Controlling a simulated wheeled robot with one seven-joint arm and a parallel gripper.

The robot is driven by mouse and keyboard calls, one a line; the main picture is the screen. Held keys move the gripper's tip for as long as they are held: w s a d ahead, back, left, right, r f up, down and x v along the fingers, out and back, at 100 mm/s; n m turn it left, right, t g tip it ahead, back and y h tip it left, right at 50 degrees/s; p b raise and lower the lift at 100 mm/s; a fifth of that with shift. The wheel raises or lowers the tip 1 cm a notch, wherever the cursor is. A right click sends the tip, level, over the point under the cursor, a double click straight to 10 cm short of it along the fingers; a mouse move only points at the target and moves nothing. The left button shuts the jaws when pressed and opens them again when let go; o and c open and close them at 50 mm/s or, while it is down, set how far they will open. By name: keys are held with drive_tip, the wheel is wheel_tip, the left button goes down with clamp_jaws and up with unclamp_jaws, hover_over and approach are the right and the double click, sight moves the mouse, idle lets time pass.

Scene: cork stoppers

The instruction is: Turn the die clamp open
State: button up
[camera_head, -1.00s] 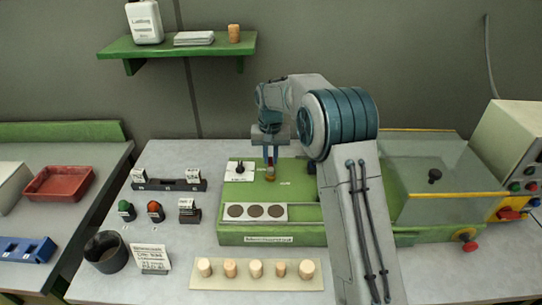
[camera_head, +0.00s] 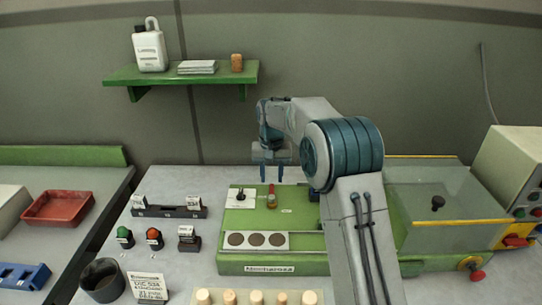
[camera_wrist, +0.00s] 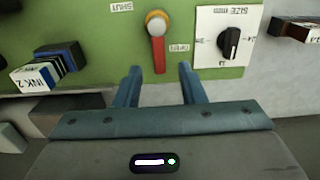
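The die clamp is a red lever (camera_head: 271,190) with a round pale-and-yellow pivot on the green machine top (camera_head: 310,238). In the wrist view the red lever (camera_wrist: 159,55) points toward my gripper, beside the OPEN label (camera_wrist: 179,48). The SHUT label (camera_wrist: 122,6) is on the far left of the pivot. My gripper (camera_head: 271,179) is open and empty, just behind and above the lever in the head view. In the wrist view its fingertips (camera_wrist: 160,70) are apart, with the lever's end between them in the picture; no contact is visible.
A SIZE dial (camera_wrist: 229,42) sits beside the lever. Ink blocks (camera_wrist: 48,68) stand on the other side in the wrist view. Round dies (camera_head: 256,240) lie in a holder in front, with several corks (camera_head: 256,298) nearer. A clear-covered box (camera_head: 440,205) stands right.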

sight(272, 188)
wheel_tip(272, 188, up, 10)
drive_tip(key=shift+r, duration=0.25)
drive_tip(key=s+d+r+t, duration=0.1)
drive_tip(key=s+d+r, duration=0.1)
drive_tip(key=s+d, duration=0.5)
drive_tip(key=s+d+r+t, duration=0.1)
drive_tip(key=s+d+r, duration=0.15)
drive_tip(key=s, duration=0.75)
drive_tip(key=s+d+f, duration=0.3)
drive_tip(key=s+f, duration=0.1)
drive_tip(key=s, duration=0.5)
drive_tip(key=s+d+f+t, duration=0.1)
drive_tip(key=s+d+f, duration=0.2)
drive_tip(key=s, duration=0.6)
drive_tip(key=shift+s+f, duration=0.4)
drive_tip(key=shift+f, duration=0.2)
